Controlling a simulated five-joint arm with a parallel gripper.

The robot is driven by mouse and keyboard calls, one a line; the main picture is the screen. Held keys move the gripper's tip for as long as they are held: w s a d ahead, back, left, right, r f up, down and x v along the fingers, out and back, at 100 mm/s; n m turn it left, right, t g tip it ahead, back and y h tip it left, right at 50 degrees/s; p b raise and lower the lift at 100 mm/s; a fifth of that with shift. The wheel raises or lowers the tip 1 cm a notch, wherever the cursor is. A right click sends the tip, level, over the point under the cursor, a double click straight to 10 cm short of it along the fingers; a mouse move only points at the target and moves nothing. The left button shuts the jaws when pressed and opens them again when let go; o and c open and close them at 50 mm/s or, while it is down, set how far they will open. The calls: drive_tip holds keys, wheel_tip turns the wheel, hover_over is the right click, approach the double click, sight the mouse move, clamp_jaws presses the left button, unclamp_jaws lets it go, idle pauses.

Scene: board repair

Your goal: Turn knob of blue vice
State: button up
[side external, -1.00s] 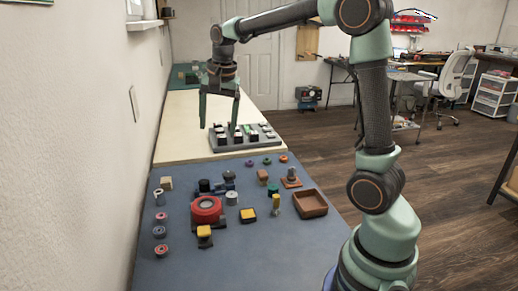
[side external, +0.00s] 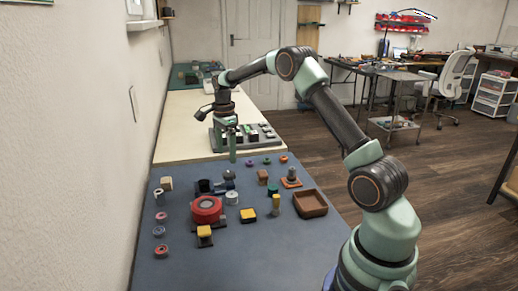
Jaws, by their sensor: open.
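The blue vice (side external: 225,185) appears as a small, partly hidden dark-blue shape on the blue-grey mat (side external: 275,240), behind the red round part (side external: 207,208). A dark round piece (side external: 229,175) shows at its top; I cannot tell for sure whether this is its knob. My gripper (side external: 231,157) is open and points down, above and behind the vice, near the mat's far edge. Its fingers nearly line up in this view, and nothing shows between them. It is apart from the vice.
A grey tray of small parts (side external: 262,138) stands behind, right of my gripper. A black cylinder (side external: 204,186) is left of the vice and a grey cylinder (side external: 232,197) is close in front. A brown tray (side external: 311,205) lies right. The mat's front is clear.

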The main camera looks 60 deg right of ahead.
sight(228, 174)
wheel_tip(228, 174, down, 7)
drive_tip(key=shift+f, duration=0.2)
drive_tip(key=shift+c, duration=0.3)
clamp_jaws()
